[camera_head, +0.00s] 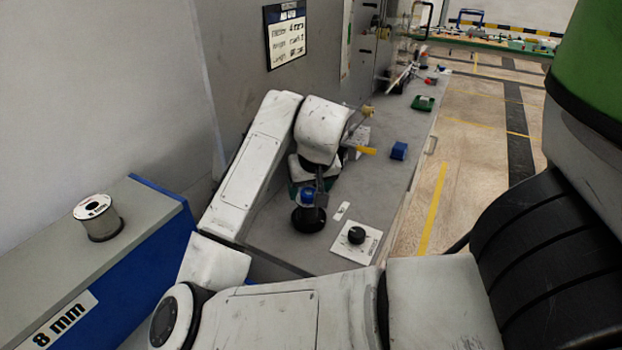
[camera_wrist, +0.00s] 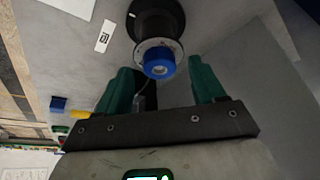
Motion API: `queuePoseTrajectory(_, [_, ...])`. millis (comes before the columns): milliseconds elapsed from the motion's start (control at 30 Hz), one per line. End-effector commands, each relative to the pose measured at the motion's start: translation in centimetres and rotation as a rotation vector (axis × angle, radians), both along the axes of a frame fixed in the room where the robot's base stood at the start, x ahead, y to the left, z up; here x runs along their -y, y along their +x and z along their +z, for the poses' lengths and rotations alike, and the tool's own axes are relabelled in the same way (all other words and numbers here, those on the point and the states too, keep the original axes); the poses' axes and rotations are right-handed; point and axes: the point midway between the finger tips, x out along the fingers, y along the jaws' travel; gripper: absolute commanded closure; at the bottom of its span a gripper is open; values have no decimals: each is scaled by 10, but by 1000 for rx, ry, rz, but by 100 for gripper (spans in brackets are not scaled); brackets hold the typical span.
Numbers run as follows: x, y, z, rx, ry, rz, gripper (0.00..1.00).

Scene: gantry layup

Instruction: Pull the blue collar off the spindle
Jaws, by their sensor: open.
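The blue collar (camera_head: 306,197) sits on the spindle (camera_head: 308,219), which has a dark round base on the grey bench. In the wrist view the blue collar (camera_wrist: 159,62) shows end-on at the spindle's tip, with the black spindle base (camera_wrist: 156,18) behind it. My gripper (camera_wrist: 164,72) is open, with its two green fingers spread to the left and right of the collar. The fingers look apart from the collar, with a gap on each side. In the head view my arm stands behind the spindle and hides most of the gripper.
A black knob on a white plate (camera_head: 356,236) stands right of the spindle. A small white label (camera_head: 341,211) lies between them. A blue block (camera_head: 399,150) and a green tray (camera_head: 423,103) lie farther along the bench. A spool (camera_head: 98,218) stands on the blue-sided cabinet at left.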

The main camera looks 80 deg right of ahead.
Motion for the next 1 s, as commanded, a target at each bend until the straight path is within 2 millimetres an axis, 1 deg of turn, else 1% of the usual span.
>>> queuePoseTrajectory(33, [1,1,-4,-1,2,0,31])
queuePoseTrajectory(133, [2,1,-8,0,1,-1,31])
queuePoseTrajectory(433, [3,2,-9,0,0,-1,32])
queuePoseTrajectory(1000, [3,2,-8,0,0,-1,87])
